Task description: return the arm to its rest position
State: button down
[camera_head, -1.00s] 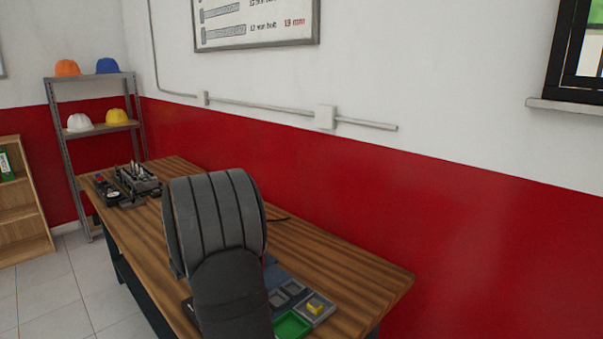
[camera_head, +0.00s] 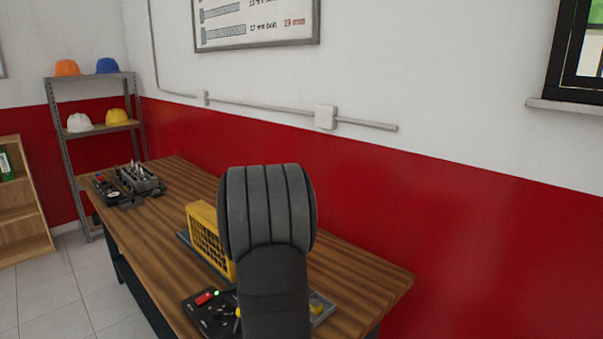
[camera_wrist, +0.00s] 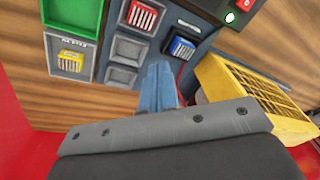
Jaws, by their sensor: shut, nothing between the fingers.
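My arm stands over the workbench (camera_head: 346,266) in the head view, and its dark grey link covers part of the bench top; my gripper is hidden there. In the wrist view my gripper (camera_wrist: 160,72) shows as blue-grey fingers pressed together, with nothing between them. It points at the panel with small trays, apart from the blocks as far as I can tell.
In the wrist view a yellow block (camera_wrist: 71,60), a red block (camera_wrist: 127,75) and a blue block (camera_wrist: 181,47) sit in trays. A yellow slatted housing (camera_head: 203,228) stands left of my arm. Socket tools (camera_head: 135,180) lie at the bench's far end.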

jog(key=s+d+m+g+h, duration=0.1)
jog(key=d+m, duration=0.6)
jog(key=d, duration=0.6)
jog(key=shift+s+d+r+m+g, duration=0.2)
jog(key=shift+s+d+m+g, duration=0.1)
jog(key=shift+s+m, duration=0.1)
jog(key=shift+a, duration=0.15)
jog(key=w+a+n+t+y, duration=0.1)
jog(key=a+n+t+y, duration=0.1)
jog(key=a+n, duration=1)
jog(key=a, duration=0.9)
jog(key=shift+w+a+f+t, duration=0.15)
jog(key=shift+w+a+t, duration=0.05)
jog(key=shift+t, duration=0.1)
